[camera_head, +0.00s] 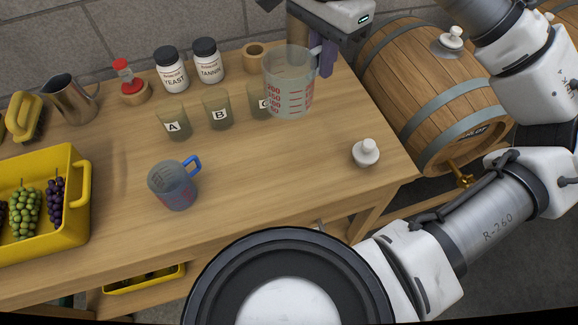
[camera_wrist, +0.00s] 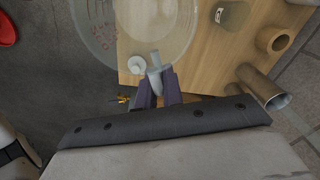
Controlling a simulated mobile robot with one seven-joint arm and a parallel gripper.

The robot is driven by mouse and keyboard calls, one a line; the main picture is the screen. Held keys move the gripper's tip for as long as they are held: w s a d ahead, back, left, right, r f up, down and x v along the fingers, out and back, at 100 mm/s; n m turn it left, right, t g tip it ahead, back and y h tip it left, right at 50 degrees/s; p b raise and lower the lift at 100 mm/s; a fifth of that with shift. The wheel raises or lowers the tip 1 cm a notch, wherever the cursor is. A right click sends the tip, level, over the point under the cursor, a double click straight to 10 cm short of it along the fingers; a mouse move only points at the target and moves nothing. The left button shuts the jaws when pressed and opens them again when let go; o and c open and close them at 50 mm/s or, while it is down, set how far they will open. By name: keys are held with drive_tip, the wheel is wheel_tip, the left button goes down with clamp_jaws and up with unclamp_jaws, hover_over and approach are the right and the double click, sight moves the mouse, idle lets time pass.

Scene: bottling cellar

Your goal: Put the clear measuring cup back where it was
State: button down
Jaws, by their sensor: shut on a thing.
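My gripper (camera_head: 326,58) is shut on the handle of the clear measuring cup (camera_head: 288,85), which has red markings. The cup is upright and appears raised above the table (camera_head: 250,165), toward its right end. In the head view it partly hides the glass labelled C (camera_head: 258,101). In the wrist view the cup (camera_wrist: 100,30) fills the upper left, with its handle (camera_wrist: 154,66) between my fingertips (camera_wrist: 158,85). A second measuring cup (camera_head: 173,187), bluish with a blue handle, stands at the table's front.
Glasses A (camera_head: 173,127) and B (camera_head: 218,110) stand left of the held cup. Behind are yeast (camera_head: 171,70) and tannin (camera_head: 207,62) jars and a wooden ring-shaped piece (camera_head: 253,57). A white stopper (camera_head: 366,153) is near the right edge. Front centre-right is clear.

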drive_tip(key=f, duration=1.9)
drive_tip(key=shift+s+a+f, duration=0.15)
drive_tip(key=shift+s+f, duration=0.1)
drive_tip(key=shift+f, duration=0.15)
drive_tip(key=shift+f, duration=0.2)
drive_tip(key=c, duration=1.5)
unclamp_jaws()
drive_tip(key=shift+c, duration=0.2)
wheel_tip(320, 180, up, 12)
drive_tip(key=shift+r, duration=0.25)
